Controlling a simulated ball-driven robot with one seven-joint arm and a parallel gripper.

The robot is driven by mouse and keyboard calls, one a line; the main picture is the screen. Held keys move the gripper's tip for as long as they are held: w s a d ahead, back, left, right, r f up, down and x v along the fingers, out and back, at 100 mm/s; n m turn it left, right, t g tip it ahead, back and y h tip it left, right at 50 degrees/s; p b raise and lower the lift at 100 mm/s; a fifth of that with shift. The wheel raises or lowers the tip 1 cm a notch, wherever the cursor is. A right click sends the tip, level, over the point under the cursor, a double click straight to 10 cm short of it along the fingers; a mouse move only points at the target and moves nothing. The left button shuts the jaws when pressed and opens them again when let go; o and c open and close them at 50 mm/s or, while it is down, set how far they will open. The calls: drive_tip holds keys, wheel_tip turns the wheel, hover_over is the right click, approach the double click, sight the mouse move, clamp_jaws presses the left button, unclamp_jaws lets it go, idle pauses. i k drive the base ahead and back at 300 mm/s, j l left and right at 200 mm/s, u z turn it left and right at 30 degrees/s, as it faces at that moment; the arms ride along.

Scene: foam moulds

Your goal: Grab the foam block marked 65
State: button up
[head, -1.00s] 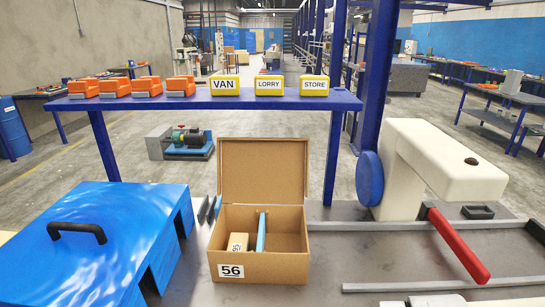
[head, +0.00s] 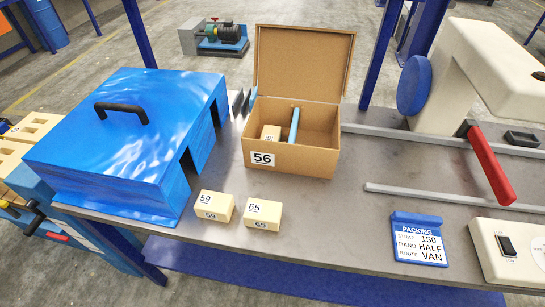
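The foam block marked 65 (head: 263,214) is a small cream block lying on the grey bench near its front edge, in the lower middle of the head view. A similar block marked 59 (head: 214,206) stands just to its left, with a small gap between them. My gripper does not show in the head view, so I cannot see where it is or how it stands.
An open cardboard box (head: 315,162) marked 56 stands behind the blocks, with a small block (head: 270,133) and a blue divider inside. A blue cover (head: 120,140) with a black handle is at left. A packing sign (head: 419,240) and red lever (head: 490,165) are at right.

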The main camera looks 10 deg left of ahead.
sight(261, 213)
drive_tip(key=i+l, duration=0.15)
drive_tip(key=l, duration=0.15)
drive_tip(key=i+l, duration=0.2)
drive_tip(key=l, duration=0.15)
drive_tip(key=l+u, duration=0.1)
drive_tip(key=u, duration=0.25)
drive_tip(key=i+l+u, duration=0.1)
drive_tip(key=u, duration=0.3)
drive_tip(key=l+u, duration=0.1)
drive_tip(key=u, duration=0.25)
